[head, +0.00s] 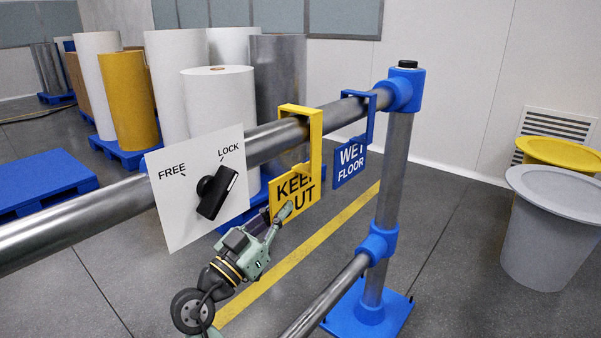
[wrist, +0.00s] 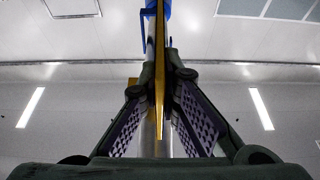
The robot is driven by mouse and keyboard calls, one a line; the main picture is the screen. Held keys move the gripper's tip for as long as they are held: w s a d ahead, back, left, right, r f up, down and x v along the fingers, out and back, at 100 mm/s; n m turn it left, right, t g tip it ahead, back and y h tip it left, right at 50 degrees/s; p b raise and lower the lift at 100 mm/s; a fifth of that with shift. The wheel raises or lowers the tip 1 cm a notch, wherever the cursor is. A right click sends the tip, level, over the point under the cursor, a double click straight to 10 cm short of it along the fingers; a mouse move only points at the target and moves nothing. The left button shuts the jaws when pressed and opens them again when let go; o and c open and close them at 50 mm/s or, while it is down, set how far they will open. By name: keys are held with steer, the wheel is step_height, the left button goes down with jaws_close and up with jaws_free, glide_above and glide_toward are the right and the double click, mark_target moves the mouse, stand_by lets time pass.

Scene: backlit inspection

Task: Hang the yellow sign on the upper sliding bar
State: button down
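The yellow KEEP OUT sign (head: 317,150) is at the upper bar (head: 85,222) in the head view. Its bracket passes over the top of the bar and its panel hangs below. I cannot tell whether the bracket rests on the bar. My gripper (head: 285,212) is at the panel's lower left, one finger in front of it. In the wrist view, the yellow sign (wrist: 159,85) shows edge-on between the fingers of my gripper (wrist: 161,72). The purple pads stand apart with narrow gaps beside the sign. The rear finger is largely hidden in the head view.
A blue WET FLOOR sign (head: 350,163) hangs just right. A white FREE/LOCK plate (head: 180,215) stands left, its black knob (head: 217,192) pointing toward LOCK. A blue-jointed post (head: 394,165) and lower bar (head: 325,300) are near. Rolls stand behind; bins stand right.

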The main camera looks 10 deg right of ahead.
mark_target(279, 194)
steer(key=shift+r+p, duration=0.85)
steer(key=shift+r, duration=1.2)
steer(key=shift+s+d, duration=0.1)
steer(key=s+d+b, duration=0.1)
steer(key=s+d, duration=0.6)
steer(key=shift+a+f, duration=0.1)
